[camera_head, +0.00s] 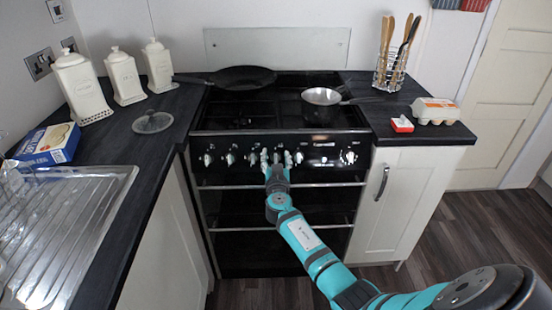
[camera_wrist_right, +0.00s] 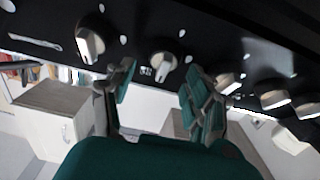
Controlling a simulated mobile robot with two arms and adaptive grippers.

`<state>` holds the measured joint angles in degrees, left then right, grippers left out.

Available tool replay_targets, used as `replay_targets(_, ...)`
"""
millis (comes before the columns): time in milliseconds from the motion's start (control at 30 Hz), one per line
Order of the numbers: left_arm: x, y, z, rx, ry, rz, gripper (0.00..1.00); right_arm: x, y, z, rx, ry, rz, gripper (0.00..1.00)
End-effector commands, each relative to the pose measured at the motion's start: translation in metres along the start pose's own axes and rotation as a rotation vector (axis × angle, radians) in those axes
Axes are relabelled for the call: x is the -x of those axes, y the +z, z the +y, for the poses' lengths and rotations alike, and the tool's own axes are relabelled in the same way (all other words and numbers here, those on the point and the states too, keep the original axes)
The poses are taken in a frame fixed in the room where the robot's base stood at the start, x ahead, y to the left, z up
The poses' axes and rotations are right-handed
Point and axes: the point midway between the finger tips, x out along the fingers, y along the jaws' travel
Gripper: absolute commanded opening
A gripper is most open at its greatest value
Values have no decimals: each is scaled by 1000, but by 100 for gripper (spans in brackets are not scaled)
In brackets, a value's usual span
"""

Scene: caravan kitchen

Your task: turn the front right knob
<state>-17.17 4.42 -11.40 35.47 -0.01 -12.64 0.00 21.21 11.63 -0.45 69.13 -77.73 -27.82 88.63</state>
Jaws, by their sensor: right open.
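The black cooker (camera_head: 285,175) has a front panel with a row of silver-white knobs. My right gripper (camera_head: 275,158) is at the panel, left of its middle, with its fingers open and pointing at the knobs. In the right wrist view, one knob (camera_wrist_right: 162,62) is just ahead of the gap between the open fingers (camera_wrist_right: 162,88). I cannot tell whether they touch it. Another knob (camera_wrist_right: 90,45) is to its left, and a third (camera_wrist_right: 228,82) is partly behind the right finger.
A black frying pan (camera_head: 242,78) and a small pan (camera_head: 320,96) are on the hob. An oven rail (camera_head: 225,186) runs below the knobs. Egg carton (camera_head: 436,109) and utensil holder (camera_head: 390,76) stand right; sink drainer (camera_head: 65,230) and canisters (camera_head: 124,77) are left.

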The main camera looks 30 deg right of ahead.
Motion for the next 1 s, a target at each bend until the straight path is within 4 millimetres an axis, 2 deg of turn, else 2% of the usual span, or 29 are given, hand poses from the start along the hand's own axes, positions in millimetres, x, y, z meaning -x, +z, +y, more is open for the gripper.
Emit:
replay_targets(133, 0, 0, 3, -2, 4, 1, 0, 0, 0, 0, 0, 0, 0, 54)
replay_targets(167, 0, 0, 3, -3, 4, 0, 0, 0, 0, 0, 0, 0, 0, 52)
replay_targets(567, 0, 0, 0, -3, 0, 0, 0, 0, 0, 0, 1, 1, 0, 0)
replay_targets(1000, -2, 0, -2, -1, -3, 1, 0, 0, 0, 1, 88, -38, 1, 0)
